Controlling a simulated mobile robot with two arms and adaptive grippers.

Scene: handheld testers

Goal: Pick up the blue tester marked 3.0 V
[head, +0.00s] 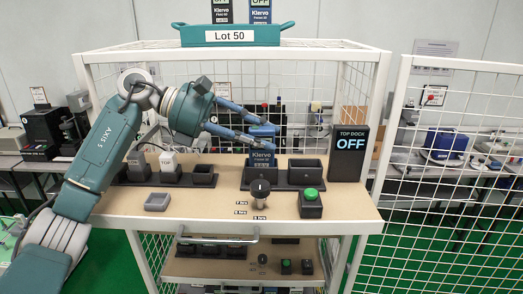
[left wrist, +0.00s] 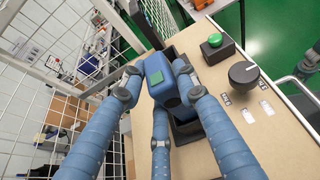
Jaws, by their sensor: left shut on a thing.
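A blue tester (head: 262,156) with a dark labelled face stands upright at a dark dock (head: 258,180) on the upper shelf. Its voltage marking is too small to read. In the left wrist view the blue tester (left wrist: 159,84) sits between my left gripper's fingers, with a small green patch on its top. My left gripper (head: 262,132) is shut on the tester from above and behind. The tester's lower end is at the dock opening; I cannot tell whether it is fully seated.
An empty dark dock (head: 306,172) stands to the right, beside a black "TOP DOCK OFF" display (head: 349,152). A black knob (head: 260,190) and a green button (head: 311,195) are in front. Light testers (head: 168,163) stand at left. White mesh encloses the shelf; a teal "Lot 50" bin (head: 190,35) sits above.

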